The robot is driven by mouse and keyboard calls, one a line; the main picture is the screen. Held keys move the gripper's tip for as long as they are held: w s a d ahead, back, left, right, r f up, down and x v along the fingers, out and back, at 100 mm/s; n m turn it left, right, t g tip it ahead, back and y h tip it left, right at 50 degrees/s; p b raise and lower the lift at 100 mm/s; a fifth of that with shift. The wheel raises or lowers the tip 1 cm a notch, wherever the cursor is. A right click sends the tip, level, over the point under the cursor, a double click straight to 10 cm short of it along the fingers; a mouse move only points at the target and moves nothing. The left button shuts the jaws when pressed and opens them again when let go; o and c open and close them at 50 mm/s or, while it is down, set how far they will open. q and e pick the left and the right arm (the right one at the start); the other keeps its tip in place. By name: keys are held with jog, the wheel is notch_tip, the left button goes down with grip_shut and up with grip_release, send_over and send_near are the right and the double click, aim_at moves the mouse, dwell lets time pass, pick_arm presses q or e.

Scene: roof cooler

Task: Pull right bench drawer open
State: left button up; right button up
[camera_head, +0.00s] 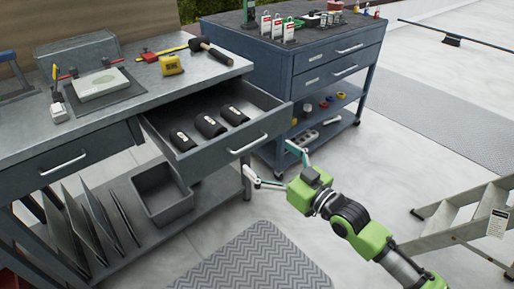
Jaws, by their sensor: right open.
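The bench's right drawer (187,163) is pulled out, with several dark rounded items lying inside. Its pale bar handle (248,144) is on the front face. My right gripper (267,157) is open and empty, its two fingers spread wide just right of and below the handle; I cannot tell whether a finger touches the drawer front. The left bench drawer (70,158) is shut. My left gripper is not in view.
A blue tool cart (316,70) stands close behind the open drawer. A step ladder (464,213) stands at the right. A grey bin (162,196) is on the shelf below. A ridged mat (262,262) lies on the floor in front.

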jog(key=shift+v, duration=2.4)
